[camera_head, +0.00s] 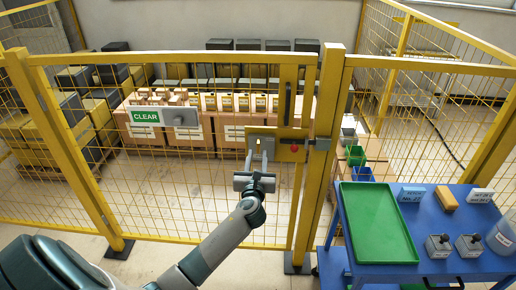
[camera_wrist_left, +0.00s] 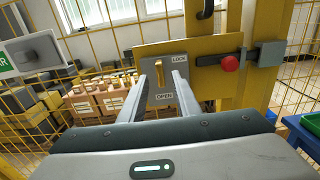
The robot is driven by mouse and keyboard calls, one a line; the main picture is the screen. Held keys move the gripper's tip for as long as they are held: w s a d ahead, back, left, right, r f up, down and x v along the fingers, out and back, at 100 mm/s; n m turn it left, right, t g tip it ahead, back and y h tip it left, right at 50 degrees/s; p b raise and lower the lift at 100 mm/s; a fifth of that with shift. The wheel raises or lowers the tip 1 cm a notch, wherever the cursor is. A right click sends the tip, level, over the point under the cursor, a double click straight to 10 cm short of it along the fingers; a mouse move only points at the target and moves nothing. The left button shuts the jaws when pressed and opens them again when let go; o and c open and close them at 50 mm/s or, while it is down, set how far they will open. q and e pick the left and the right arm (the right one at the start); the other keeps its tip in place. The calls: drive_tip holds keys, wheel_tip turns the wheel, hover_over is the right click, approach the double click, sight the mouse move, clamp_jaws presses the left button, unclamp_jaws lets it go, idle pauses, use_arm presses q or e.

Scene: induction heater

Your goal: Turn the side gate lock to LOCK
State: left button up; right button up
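The side gate lock is a grey plate (camera_wrist_left: 168,62) on a yellow panel of the gate, also seen in the head view (camera_head: 262,133). In the left wrist view, its brass knob (camera_wrist_left: 158,70) stands roughly upright. The word LOCK is at the plate's upper right and OPEN is below the knob. My left gripper (camera_wrist_left: 164,75) is open, its two fingers apart with the knob between their tips in the picture. I cannot tell whether either finger touches it. In the head view my left gripper (camera_head: 259,150) is in front of the plate. My right gripper is not seen.
A red knob (camera_wrist_left: 230,62) and grey latch block sit right of the lock. A green CLEAR sign (camera_head: 145,115) hangs on the mesh to the left. A blue table with a green tray (camera_head: 378,225) stands at the right, beside the yellow gate post (camera_head: 318,150).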

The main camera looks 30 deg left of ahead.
sight(258, 148)
use_arm(q)
drive_tip(key=shift+x, duration=2.4)
drive_tip(key=shift+c, duration=0.3)
clamp_jaws()
